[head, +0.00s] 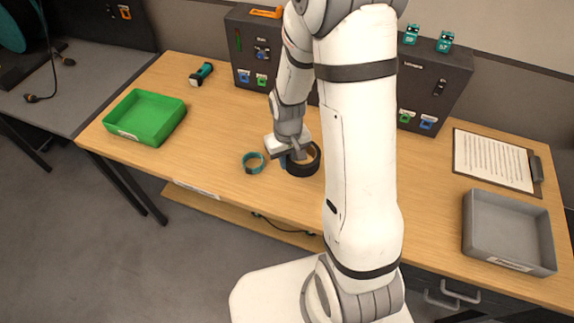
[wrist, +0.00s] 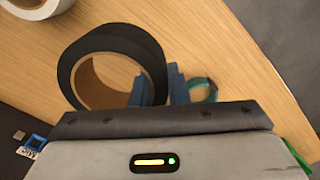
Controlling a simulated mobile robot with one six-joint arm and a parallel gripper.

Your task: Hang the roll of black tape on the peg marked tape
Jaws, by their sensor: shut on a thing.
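The roll of black tape (head: 318,160) is at the middle of the wooden table, near its front edge. My gripper (head: 288,159) is shut on its left wall. In the wrist view the black roll (wrist: 112,45) shows its brown core, with one blue finger inside the core and the other outside, so my gripper (wrist: 160,88) pinches the ring wall. I cannot tell whether the roll touches the table. I cannot make out a peg marked tape; my arm hides the middle of the dark rear panels, and the labels are too small to read.
A teal ring (head: 254,162) lies just left of the black roll. A green tray (head: 150,112) and a teal-black tool (head: 201,74) are further left. Dark panels (head: 440,82) line the back. A clipboard (head: 490,160) and grey tray (head: 507,228) are right. A white roll (wrist: 38,12) shows in the wrist view.

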